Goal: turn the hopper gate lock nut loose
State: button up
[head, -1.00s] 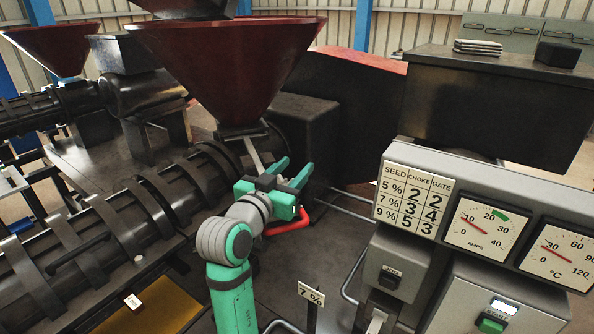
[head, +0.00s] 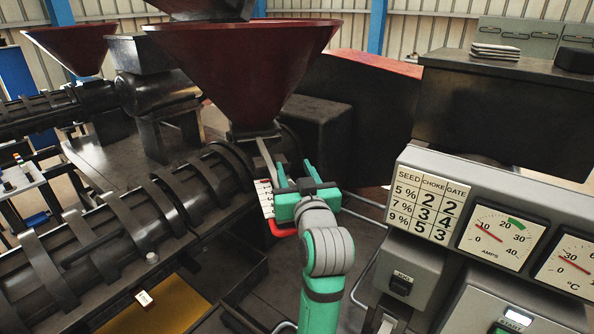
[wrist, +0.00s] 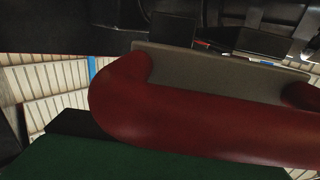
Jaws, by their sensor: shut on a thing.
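My gripper (head: 294,174) is at the hopper gate, below the dark red hopper (head: 240,75). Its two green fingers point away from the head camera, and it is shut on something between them. The lock nut itself is hidden behind the fingers and palm in the head view. A red bar handle (head: 283,230) of the gate shows below my gripper, partly covered by it. In the wrist view this red handle (wrist: 200,115) fills the middle, close to the camera, with a grey plate (wrist: 220,65) behind it. A white scale plate (head: 265,197) shows just left of my gripper.
The ribbed black press barrel (head: 130,225) runs along the left. The control panel (head: 430,208) with its chart and gauges stands close on the right. A slanted metal strip (head: 267,160) comes down from the hopper beside my fingers.

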jog(key=shift+n+y, duration=0.3)
jog(key=shift+y, duration=0.1)
jog(key=o, duration=1)
jog(key=shift+o, duration=0.2)
jog(key=shift+s, duration=0.1)
jog(key=v, duration=1)
jog(key=shift+s, duration=0.3)
jog(key=shift+d, duration=0.1)
